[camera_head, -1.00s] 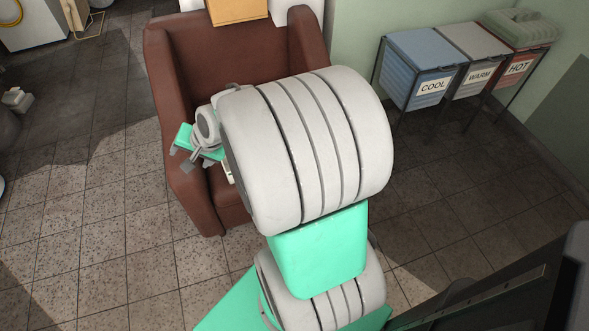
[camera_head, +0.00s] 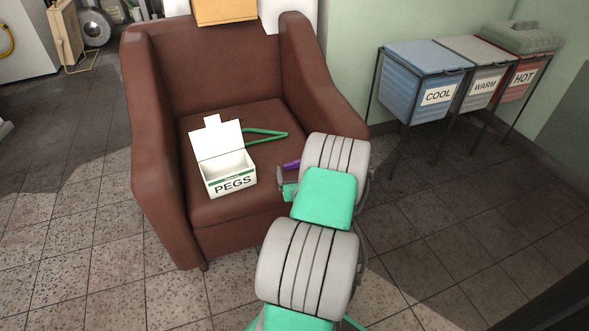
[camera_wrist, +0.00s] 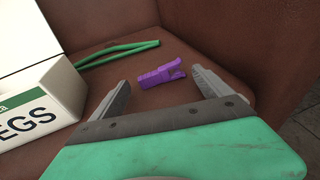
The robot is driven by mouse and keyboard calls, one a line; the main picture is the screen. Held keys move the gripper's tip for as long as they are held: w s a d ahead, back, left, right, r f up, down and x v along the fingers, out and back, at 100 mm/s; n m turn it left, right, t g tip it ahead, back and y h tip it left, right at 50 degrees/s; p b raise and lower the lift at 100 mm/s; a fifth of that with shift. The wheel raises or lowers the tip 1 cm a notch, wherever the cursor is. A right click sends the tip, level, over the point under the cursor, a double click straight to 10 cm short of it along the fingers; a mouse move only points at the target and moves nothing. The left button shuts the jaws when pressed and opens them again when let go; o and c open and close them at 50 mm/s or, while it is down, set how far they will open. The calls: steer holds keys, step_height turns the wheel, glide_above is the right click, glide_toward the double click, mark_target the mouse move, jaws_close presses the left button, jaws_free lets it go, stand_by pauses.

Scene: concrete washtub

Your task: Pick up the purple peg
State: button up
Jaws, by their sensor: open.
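The purple peg (camera_wrist: 161,75) lies flat on the seat of the brown armchair (camera_head: 165,165). In the head view the peg (camera_head: 292,164) shows only in part, beside my arm. My gripper (camera_wrist: 163,90) is open, its two grey fingers apart and pointing toward the peg. Nothing is held. In the head view my gripper (camera_head: 281,184) is partly hidden by my wrist.
A white open box marked PEGS (camera_head: 228,174) stands on the seat, left of the peg. A green hanger-like object (camera_head: 265,134) lies behind it. The chair's right armrest (camera_head: 325,90) rises beside my arm. Labelled bins (camera_head: 425,85) stand at the right.

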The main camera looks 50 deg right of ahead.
steer(key=shift+x, duration=0.9)
steer(key=shift+a, duration=0.1)
steer(key=c, duration=1.3)
